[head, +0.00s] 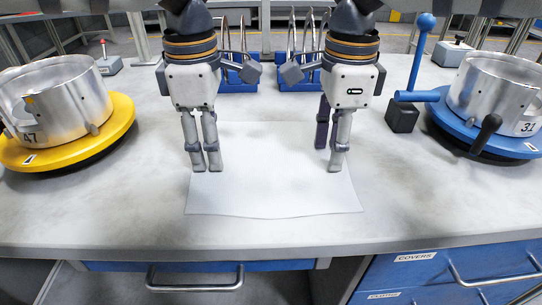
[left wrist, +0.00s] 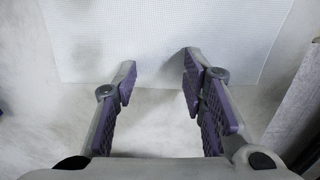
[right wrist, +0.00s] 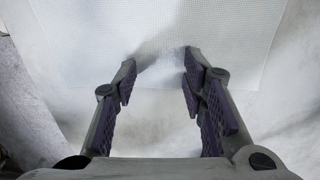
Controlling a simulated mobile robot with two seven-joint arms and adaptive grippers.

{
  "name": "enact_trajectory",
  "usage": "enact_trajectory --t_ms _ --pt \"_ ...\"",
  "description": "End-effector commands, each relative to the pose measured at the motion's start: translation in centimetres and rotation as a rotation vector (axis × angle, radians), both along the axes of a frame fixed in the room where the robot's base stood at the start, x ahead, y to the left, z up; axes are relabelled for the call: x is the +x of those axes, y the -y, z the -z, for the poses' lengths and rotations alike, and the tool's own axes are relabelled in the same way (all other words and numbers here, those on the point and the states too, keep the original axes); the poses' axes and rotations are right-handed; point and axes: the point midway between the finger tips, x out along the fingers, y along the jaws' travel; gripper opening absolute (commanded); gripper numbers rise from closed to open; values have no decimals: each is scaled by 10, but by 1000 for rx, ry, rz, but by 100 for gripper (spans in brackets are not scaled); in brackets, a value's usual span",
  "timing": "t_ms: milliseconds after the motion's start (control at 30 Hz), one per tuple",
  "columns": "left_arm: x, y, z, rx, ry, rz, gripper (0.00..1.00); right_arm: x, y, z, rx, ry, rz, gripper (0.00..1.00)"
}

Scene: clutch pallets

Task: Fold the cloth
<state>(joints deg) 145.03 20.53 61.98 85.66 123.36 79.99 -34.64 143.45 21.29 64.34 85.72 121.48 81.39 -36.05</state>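A white cloth (head: 270,192) lies flat and spread out on the pale worktop, near its front edge. It also fills the upper part of the left wrist view (left wrist: 165,35) and the right wrist view (right wrist: 155,30). My left gripper (head: 206,169) points down at the left part of the cloth, open, with nothing between its fingers. My right gripper (head: 331,160) points down at the right part, also open and empty. In both wrist views the fingertips are close to a cloth edge; I cannot tell if they touch it.
A metal housing on a yellow round base (head: 112,126) stands at left, and another on a blue round base (head: 450,130) at right. A blue-handled lever (head: 418,60) stands right of the cloth. Blue racks (head: 238,80) stand behind. Drawers (head: 410,272) are below the worktop.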

Motion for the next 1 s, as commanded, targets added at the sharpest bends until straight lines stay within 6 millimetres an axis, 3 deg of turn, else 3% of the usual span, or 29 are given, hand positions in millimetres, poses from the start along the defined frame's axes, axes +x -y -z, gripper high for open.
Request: enact_trajectory --t_ms 67,400,867,1000 --pt "0 0 8 0 -11 0 37 0 0 8 0 -11 0 37" --pt "0 0 10 2 -11 0 0 -1 0 11 -2 -14 -1 0" --pt "0 -1 13 3 -16 0 0 -1 1 14 -5 -20 -1 0" --pt "-1 -1 1 3 -1 0 0 -2 1 3 -5 -6 -1 0"
